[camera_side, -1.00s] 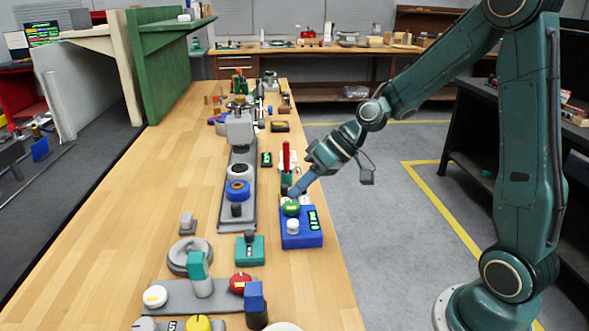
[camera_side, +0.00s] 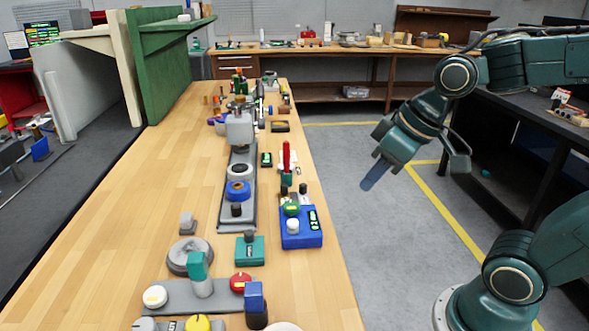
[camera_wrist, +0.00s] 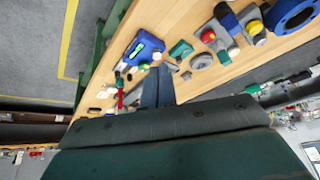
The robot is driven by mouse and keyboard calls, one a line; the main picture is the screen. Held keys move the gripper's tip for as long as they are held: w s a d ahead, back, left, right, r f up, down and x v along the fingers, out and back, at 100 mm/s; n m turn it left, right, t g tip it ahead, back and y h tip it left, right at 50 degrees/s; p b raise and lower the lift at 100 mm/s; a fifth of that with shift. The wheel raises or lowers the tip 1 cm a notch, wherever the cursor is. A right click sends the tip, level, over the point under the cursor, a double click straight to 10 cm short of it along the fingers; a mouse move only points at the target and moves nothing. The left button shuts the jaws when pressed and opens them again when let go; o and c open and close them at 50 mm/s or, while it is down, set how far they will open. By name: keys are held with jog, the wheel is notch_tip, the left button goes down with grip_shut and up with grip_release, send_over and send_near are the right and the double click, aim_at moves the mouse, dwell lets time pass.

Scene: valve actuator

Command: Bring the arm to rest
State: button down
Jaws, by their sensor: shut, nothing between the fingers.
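My gripper (camera_side: 374,176) is shut and empty in the side view. It hangs over the open floor to the right of the workbench (camera_side: 110,215), apart from everything. In the wrist view my gripper (camera_wrist: 158,75) shows as two fingers close together, with the bench beyond them. The blue box (camera_side: 301,238) with a green knob (camera_side: 291,210) and a white knob stands near the bench's right edge. It also shows in the wrist view, where the blue box (camera_wrist: 141,48) lies left of the fingers.
A teal box (camera_side: 250,251), a red-topped knob (camera_side: 241,281) and a grey rail (camera_side: 222,215) with a blue ring stand on the bench. A dark shelf (camera_side: 500,165) stands on the right behind my arm. The floor between bench and shelf is clear.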

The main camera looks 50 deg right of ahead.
jog(key=s+d+r+m+h, duration=0.1)
jog(key=s, duration=0.5)
jog(key=shift+s+d, duration=0.3)
jog(key=shift+s, duration=0.1)
jog(key=shift+r, duration=0.1)
dwell(0.3)
